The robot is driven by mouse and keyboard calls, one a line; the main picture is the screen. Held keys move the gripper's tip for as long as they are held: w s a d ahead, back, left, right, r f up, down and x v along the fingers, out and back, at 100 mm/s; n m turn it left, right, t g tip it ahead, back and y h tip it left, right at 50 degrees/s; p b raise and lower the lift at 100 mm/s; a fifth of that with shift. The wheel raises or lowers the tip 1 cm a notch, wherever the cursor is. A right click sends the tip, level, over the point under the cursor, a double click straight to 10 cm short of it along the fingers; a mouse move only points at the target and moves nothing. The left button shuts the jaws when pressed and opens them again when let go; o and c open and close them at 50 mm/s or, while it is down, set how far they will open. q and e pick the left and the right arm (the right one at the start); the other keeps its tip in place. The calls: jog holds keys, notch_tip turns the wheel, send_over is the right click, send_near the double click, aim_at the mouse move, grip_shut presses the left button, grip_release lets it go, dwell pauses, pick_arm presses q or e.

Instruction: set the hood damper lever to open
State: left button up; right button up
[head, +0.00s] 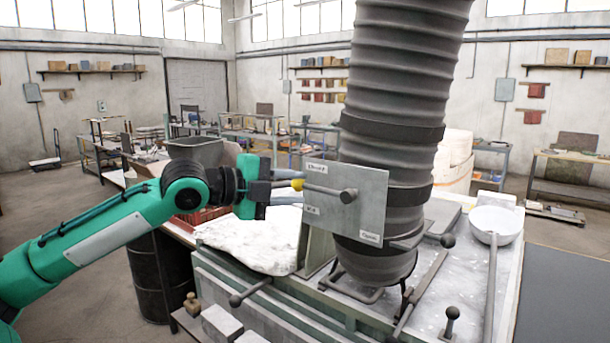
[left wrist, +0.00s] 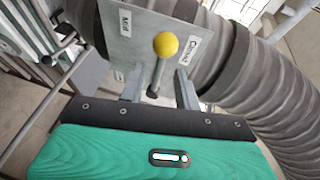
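The damper plate (head: 366,190) is a grey panel in front of the ribbed hood duct. Its label at upper left seems to read Closed, one at lower left Half, one at lower right Open. The lever (head: 325,190) points left from its pivot, its yellow knob (head: 297,185) at the plate's left edge, between the Closed and Half labels. My left gripper (head: 291,187) is at the knob, fingers pointing toward the plate. In the left wrist view its fingers are apart, one on each side of the lever, with gaps showing beside the yellow knob (left wrist: 165,44). My right gripper is out of view.
The ribbed duct (head: 402,90) stands right behind the plate. A dark barrel (head: 160,275) stands under my left arm.

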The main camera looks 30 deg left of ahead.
aim_at(321, 190)
pick_arm(q)
jog(key=shift+p+x, duration=0.75)
jog(key=shift+x, duration=0.75)
jog(key=shift+d, duration=0.1)
grip_shut()
